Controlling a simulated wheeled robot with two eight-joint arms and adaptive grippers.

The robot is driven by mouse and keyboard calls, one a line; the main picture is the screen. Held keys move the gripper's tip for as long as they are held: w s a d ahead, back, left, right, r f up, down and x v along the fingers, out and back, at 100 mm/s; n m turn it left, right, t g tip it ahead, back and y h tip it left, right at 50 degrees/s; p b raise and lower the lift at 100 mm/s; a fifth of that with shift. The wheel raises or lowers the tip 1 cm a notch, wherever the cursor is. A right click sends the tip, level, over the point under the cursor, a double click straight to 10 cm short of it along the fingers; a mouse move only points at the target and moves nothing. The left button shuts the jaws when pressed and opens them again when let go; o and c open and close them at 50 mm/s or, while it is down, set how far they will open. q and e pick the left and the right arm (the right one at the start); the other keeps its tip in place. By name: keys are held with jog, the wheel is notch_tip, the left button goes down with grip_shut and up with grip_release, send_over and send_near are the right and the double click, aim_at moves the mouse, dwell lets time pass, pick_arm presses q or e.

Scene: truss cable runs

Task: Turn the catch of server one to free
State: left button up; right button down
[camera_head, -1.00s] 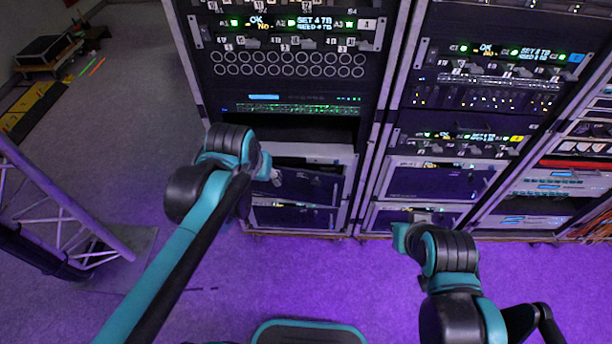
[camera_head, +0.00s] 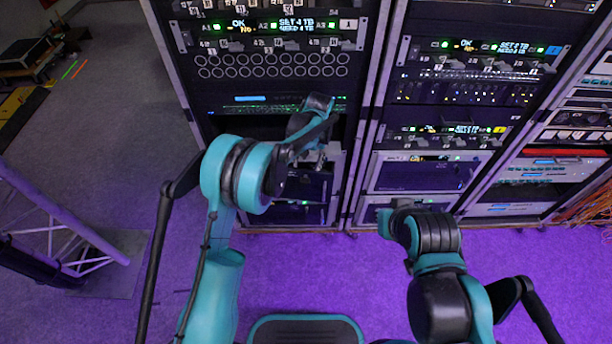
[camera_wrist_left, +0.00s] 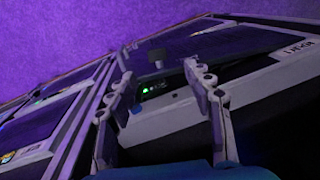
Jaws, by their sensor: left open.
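My left gripper (camera_head: 316,162) is in front of the lower part of the left rack. In the left wrist view its two fingers (camera_wrist_left: 160,82) are spread apart with nothing between them. Past the fingertips, a dark stubby knob (camera_wrist_left: 157,57) stands on a framed server front with a small green-lit display (camera_wrist_left: 152,90). It may be the catch, but I cannot tell its turn or read a server number. In the head view the left rack's lower server front (camera_head: 300,185) is partly hidden by my left arm. My right gripper (camera_head: 395,207) is low before the middle rack; its fingers are not clear.
The purple-lit floor (camera_head: 300,265) before the racks is clear.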

aim_at(305, 180)
pick_arm(q)
jog(key=shift+d+f, duration=0.25)
jog(key=shift+f, duration=0.5)
jog(key=f+b, duration=0.1)
jog(key=f, duration=0.1)
jog(key=f+b, duration=0.1)
jog(key=f, duration=0.2)
jog(key=a+f+b, duration=0.1)
jog(key=f, duration=0.1)
jog(key=shift+w+f, duration=0.15)
jog(key=shift+f, duration=0.05)
jog(key=shift+r, duration=0.1)
jog(key=c, duration=1.2)
